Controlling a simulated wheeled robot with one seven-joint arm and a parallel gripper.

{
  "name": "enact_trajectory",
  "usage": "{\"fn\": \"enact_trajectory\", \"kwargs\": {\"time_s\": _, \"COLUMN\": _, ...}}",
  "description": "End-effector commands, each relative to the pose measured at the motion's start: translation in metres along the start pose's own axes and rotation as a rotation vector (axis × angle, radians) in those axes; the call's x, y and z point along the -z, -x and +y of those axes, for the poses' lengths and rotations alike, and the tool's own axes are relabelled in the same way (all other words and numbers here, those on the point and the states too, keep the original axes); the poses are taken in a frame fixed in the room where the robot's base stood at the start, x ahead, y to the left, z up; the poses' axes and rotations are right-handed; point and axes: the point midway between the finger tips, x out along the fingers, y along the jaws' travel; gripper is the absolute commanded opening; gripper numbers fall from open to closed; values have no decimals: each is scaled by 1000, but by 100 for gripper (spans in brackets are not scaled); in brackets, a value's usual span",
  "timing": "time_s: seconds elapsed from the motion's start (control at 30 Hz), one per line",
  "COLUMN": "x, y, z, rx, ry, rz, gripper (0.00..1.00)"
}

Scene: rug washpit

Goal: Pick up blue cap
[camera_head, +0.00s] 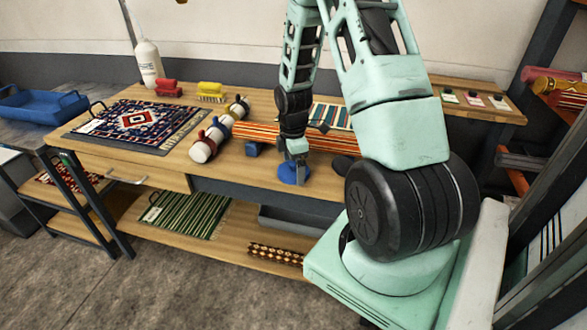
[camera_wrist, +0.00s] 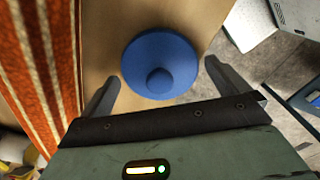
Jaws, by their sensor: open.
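The blue cap (camera_head: 292,174) is a round blue disc with a small raised knob on top. It lies on the wooden table top near its front edge, below my gripper (camera_head: 297,155). In the wrist view the cap (camera_wrist: 160,63) lies between and just beyond the two fingertips of my gripper (camera_wrist: 160,75). The fingers are open, one on each side, and nothing is held. In the head view my gripper hides part of the cap, and I cannot tell there whether they touch.
A striped orange rug (camera_head: 262,134) lies close beside the cap. A patterned rug (camera_head: 136,122), white bottle (camera_head: 149,62), red brush (camera_head: 168,88) and yellow brush (camera_head: 211,90) are further left.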

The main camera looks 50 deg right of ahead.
Motion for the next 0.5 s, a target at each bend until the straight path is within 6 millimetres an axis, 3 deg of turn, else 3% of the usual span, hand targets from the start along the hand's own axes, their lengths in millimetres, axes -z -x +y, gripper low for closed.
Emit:
{"fn": "enact_trajectory", "kwargs": {"time_s": 0.3, "x": 0, "y": -6, "z": 0, "rx": -1, "ry": 0, "rz": 0, "gripper": 100}}
{"fn": "enact_trajectory", "kwargs": {"time_s": 0.43, "x": 0, "y": -6, "z": 0, "rx": -1, "ry": 0, "rz": 0, "gripper": 67}}
{"fn": "enact_trajectory", "kwargs": {"time_s": 0.5, "x": 0, "y": -6, "z": 0, "rx": -1, "ry": 0, "rz": 0, "gripper": 64}}
